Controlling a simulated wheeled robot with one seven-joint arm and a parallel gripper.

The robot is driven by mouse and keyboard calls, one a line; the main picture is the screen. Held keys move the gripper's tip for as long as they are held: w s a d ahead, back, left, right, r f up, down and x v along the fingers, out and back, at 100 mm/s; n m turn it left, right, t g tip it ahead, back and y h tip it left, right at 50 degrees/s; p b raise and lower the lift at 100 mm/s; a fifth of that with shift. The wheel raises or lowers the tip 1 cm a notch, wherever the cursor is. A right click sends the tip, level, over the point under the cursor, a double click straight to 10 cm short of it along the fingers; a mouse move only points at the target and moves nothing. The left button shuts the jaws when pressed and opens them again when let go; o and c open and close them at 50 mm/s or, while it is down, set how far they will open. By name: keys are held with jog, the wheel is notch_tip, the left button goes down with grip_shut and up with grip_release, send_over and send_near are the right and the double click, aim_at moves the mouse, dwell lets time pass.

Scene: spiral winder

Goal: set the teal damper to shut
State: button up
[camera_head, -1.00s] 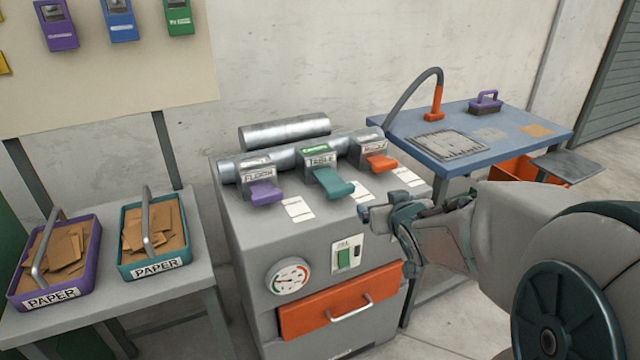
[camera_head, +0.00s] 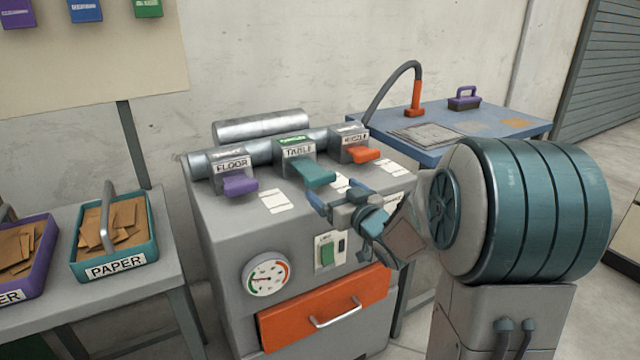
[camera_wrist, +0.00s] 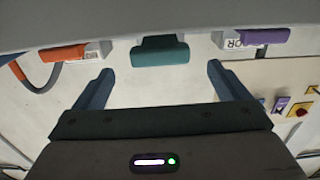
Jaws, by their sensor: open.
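The teal damper handle (camera_head: 314,174) sticks out from the middle block marked TABLE (camera_head: 298,151) on top of the grey machine, between a purple handle (camera_head: 240,184) and an orange handle (camera_head: 364,154). My gripper (camera_head: 322,198) is just in front of and below the teal handle in the head view, apart from it. In the wrist view the teal handle (camera_wrist: 160,52) is ahead, centred between the two spread fingers (camera_wrist: 155,85). The fingers are open and empty.
The machine front has a gauge (camera_head: 268,276), a green switch (camera_head: 326,252) and an orange drawer (camera_head: 325,308). A blue table (camera_head: 480,122) with a hose stands at the right. A side table with a teal paper tray (camera_head: 114,268) is at the left.

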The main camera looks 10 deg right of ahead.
aim_at(323, 182)
jog(key=x, duration=0.7)
jog(key=shift+b, duration=0.4)
